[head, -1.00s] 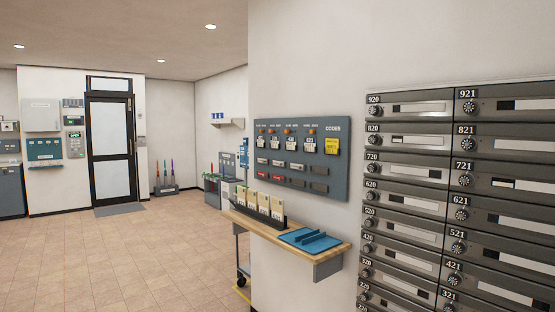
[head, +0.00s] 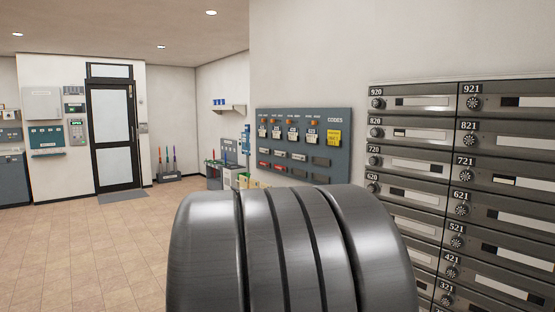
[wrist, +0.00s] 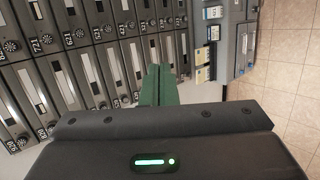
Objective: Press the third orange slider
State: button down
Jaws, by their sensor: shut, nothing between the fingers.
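The grey-blue panel marked CODES (head: 330,160) hangs on the white wall in the head view. Small orange parts sit in a row along its upper part, above white labels. They are small, and the third orange slider (head: 289,122) appears near the middle of that row. In the wrist view, my gripper (wrist: 158,72) shows two green fingers pressed together with nothing between them. The fingers are in front of the mailbox wall, apart from the panel. My gripper is not visible in the head view, where my dark arm link fills the lower middle.
Grey mailboxes (head: 420,150) with round dials fill the right side. A yellow note (head: 333,138) is on the panel's right side. My arm link hides most of the shelf below the panel. Tiled floor (head: 90,245) is open at left; a door (head: 115,135) stands at the back.

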jog(key=w+a+r+t+h, duration=0.1)
jog(key=w+a+r+h, duration=0.1)
jog(key=r, duration=0.6)
jog(key=w+a+r+t+h+p, duration=0.1)
jog(key=w+a+r+h, duration=0.1)
jog(key=r, duration=0.6)
jog(key=w+a+r+m+t+h+p, duration=0.1)
jog(key=w+a+r, duration=0.3)
jog(key=r, duration=0.5)
jog(key=shift+w+a+h, duration=0.35)
jog(key=shift+w+h, duration=0.35)
jog(key=shift+w, duration=0.35)
jog(key=shift+w, duration=0.1)
